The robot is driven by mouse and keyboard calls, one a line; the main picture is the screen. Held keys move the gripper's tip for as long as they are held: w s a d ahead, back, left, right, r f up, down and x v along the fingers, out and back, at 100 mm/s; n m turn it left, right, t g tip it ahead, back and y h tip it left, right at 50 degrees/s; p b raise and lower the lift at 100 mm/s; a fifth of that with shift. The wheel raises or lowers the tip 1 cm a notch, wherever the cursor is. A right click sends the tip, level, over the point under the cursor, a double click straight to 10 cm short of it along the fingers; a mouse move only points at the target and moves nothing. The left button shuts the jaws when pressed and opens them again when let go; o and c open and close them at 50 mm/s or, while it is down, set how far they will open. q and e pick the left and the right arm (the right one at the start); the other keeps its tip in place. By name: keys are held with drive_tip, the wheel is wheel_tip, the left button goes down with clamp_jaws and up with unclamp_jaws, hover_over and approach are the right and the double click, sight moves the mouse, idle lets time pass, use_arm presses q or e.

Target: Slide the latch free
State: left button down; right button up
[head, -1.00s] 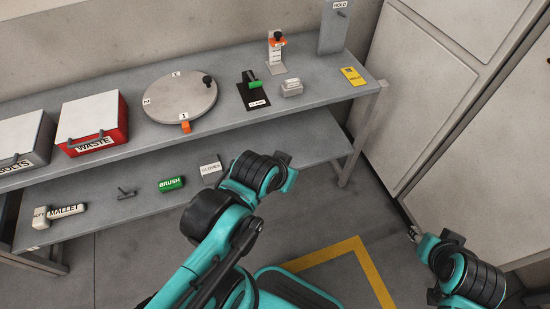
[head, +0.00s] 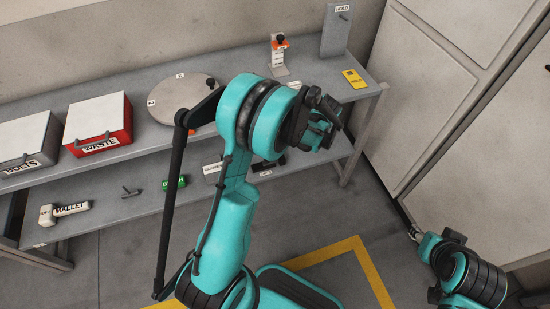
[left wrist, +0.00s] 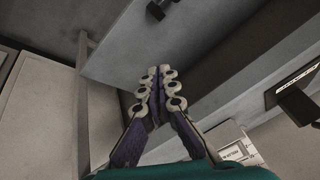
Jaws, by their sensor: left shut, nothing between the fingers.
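No part in view is labelled as a latch. A light upright stand (head: 278,62) with an orange piece and black knob (head: 280,40) is on the bench, a possible candidate. The black plate with a green lever is hidden behind my left arm in the head view. My left gripper shows in the left wrist view (left wrist: 155,95), fingers together and empty. In the head view the left hand is in front of the bench's right part, its fingertips not clear. My right gripper (head: 414,233) is low at the right, by the cabinet, apart from the bench; its opening is too small to judge.
The grey bench (head: 371,93) holds a red WASTE box (head: 99,122), a BOLTS box (head: 25,141), a round disc (head: 170,98), a HOLD panel (head: 337,32) and a yellow card (head: 354,79). A mallet (head: 65,211) and green brush (head: 174,183) lie on the lower shelf.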

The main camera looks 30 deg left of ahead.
use_arm(q)
drive_tip(key=a+f+n+g+y, duration=0.1)
drive_tip(key=a+f, duration=0.1)
drive_tip(key=f, duration=0.9)
drive_tip(key=w+a+f+n+y+p, duration=0.1)
drive_tip(key=a+f, duration=0.1)
drive_tip(key=f, duration=0.9)
drive_tip(key=shift+w+g, duration=0.2)
drive_tip(key=shift+g, duration=0.2)
drive_tip(key=shift+a, duration=0.15)
drive_tip(key=b+x, duration=0.4)
drive_tip(key=x, duration=0.6)
drive_tip(key=shift+w+a+f, duration=0.1)
drive_tip(key=shift+a, duration=0.05)
drive_tip(key=shift+s+a+b, duration=0.25)
drive_tip(key=shift+a, duration=0.3)
drive_tip(key=shift+s+a+b, duration=0.2)
drive_tip(key=shift+s+a, duration=0.05)
drive_tip(key=shift+a, duration=0.35)
drive_tip(key=shift+s+a, duration=0.3)
drive_tip(key=shift+a, duration=0.3)
